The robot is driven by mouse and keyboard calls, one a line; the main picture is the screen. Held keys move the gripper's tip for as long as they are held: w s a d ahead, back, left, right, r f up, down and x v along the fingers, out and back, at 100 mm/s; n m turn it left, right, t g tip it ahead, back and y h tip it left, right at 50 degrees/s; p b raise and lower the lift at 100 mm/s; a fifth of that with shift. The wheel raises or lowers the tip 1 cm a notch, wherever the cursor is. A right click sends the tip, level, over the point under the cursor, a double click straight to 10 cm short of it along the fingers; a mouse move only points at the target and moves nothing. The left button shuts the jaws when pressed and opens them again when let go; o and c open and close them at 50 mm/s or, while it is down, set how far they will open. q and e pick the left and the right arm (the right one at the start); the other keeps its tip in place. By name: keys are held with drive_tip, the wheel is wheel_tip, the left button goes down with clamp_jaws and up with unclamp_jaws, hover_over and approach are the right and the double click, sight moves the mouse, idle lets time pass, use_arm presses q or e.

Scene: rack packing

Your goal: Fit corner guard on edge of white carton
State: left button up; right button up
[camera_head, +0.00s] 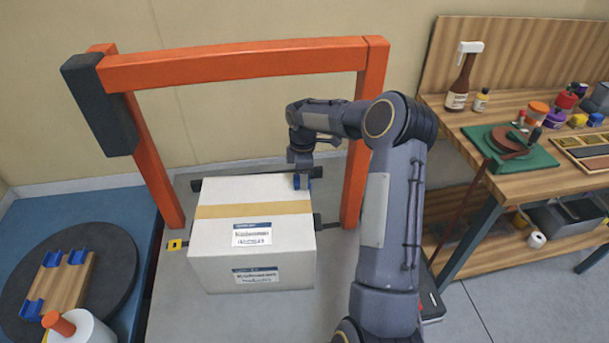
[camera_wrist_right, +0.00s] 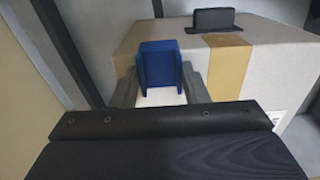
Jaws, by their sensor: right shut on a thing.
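The white carton (camera_head: 215,190) stands under an orange frame, with tan tape across its top and labels on its top and front. It also fills the right of the right wrist view (camera_wrist_right: 270,60). My right gripper (camera_head: 302,172) is at the carton's far right top corner. It is shut on a blue corner guard (camera_wrist_right: 160,68), seen between its two grey fingers. The guard's blue also shows in the head view (camera_head: 297,182), right at the carton's corner. I cannot tell whether the guard touches the carton. My left gripper is not in view.
More blue corner guards sit on a wooden board (camera_head: 68,283) on a dark round plate at the left. The orange frame (camera_head: 230,66) arches behind the carton. A workbench (camera_head: 455,115) with bottles and tools stands at the right.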

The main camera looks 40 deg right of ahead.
idle(0.3)
drive_tip(key=o, duration=1)
drive_tip(key=shift+a, duration=0.1)
drive_tip(key=shift+o, duration=0.2)
